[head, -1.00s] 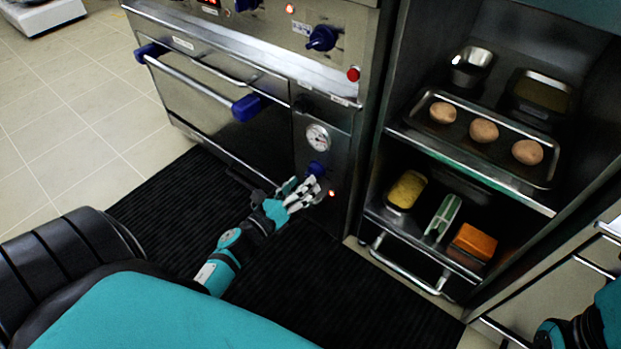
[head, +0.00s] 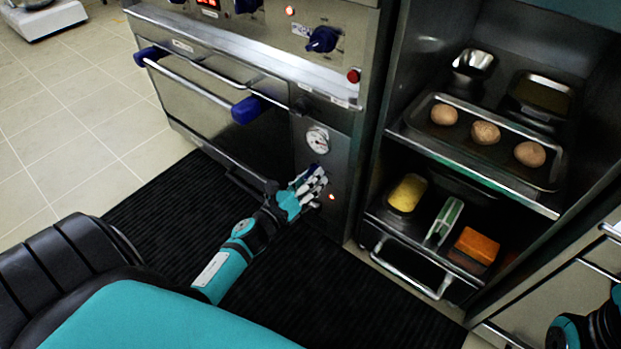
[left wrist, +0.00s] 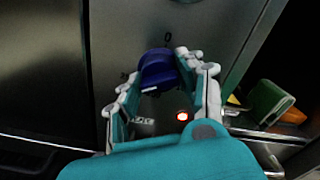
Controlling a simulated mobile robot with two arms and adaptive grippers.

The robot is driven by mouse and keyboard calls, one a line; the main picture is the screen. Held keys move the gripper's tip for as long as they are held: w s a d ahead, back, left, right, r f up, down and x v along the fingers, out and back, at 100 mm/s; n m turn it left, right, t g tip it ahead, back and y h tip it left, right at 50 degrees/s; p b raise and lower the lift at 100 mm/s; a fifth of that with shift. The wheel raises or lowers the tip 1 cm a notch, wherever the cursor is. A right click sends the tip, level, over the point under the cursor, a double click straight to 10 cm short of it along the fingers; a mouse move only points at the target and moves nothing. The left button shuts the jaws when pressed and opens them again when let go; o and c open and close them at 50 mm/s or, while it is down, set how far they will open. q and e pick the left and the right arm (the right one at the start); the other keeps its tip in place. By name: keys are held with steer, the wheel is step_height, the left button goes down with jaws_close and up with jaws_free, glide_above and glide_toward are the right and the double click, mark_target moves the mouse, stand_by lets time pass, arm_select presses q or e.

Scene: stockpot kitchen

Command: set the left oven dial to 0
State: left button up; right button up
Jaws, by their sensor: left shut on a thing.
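The left oven dial is a blue knob (left wrist: 157,70) on the steel panel below a round white gauge (head: 318,140). In the left wrist view a "0" mark is on the panel just above the knob, and a white line shows on the knob's lower edge. My left gripper (head: 314,180) is shut on this dial; the wrist view shows its fingers (left wrist: 160,76) on both sides of the knob. In the head view the fingers hide most of the dial. Only part of my right arm shows at the lower right; its gripper is out of view.
A red-lit lamp (left wrist: 183,116) is close below the dial. The oven door handle (head: 190,80) with blue ends is to the left. A shelf cabinet with a tray (head: 455,150) of round brown items stands to the right. A black mat (head: 300,280) covers the floor in front.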

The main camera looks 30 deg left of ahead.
arm_select(q)
steer(key=shift+c, duration=0.5)
